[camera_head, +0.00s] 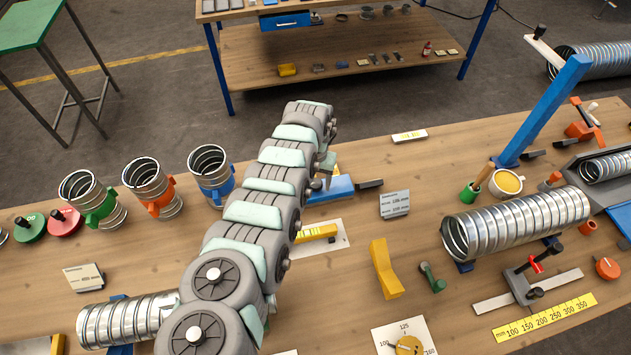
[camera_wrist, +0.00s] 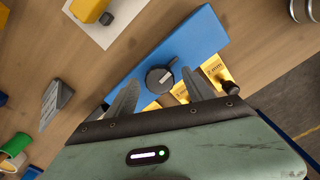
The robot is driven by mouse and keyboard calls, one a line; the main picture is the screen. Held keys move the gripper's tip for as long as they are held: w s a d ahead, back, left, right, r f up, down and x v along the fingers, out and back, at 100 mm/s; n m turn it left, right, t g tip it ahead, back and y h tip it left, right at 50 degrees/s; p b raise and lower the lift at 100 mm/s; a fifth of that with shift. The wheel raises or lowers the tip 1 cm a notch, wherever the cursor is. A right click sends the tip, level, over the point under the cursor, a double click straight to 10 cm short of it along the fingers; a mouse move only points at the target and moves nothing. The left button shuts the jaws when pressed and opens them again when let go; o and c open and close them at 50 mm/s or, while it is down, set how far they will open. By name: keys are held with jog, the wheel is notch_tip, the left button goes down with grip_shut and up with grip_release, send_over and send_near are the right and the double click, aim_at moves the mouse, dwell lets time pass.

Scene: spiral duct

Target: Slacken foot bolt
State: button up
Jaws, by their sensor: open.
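In the wrist view, a blue plate (camera_wrist: 203,33) lies on the wooden bench. A dark round knob (camera_wrist: 160,77) with a raised bar on top, which may be the foot bolt, sits on it. My gripper (camera_wrist: 158,88) is open, with one grey finger to each side of the knob and nothing gripped. I cannot tell whether the fingers touch it. In the head view the blue plate (camera_head: 333,190) lies just beyond the middle of the bench, and my gripper (camera_head: 322,178) is over its left part, mostly hidden by my arm.
Yellow labelled pieces (camera_wrist: 216,70) and a dark-ended peg (camera_wrist: 229,87) are beside the plate. A grey sign (camera_head: 394,204), a yellow block (camera_head: 385,268) and a large spiral duct (camera_head: 515,222) stand to the right. Three duct cups, including the blue-handled one (camera_head: 211,175), stand left.

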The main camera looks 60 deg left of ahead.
jog(key=shift+c, duration=0.5)
grip_shut()
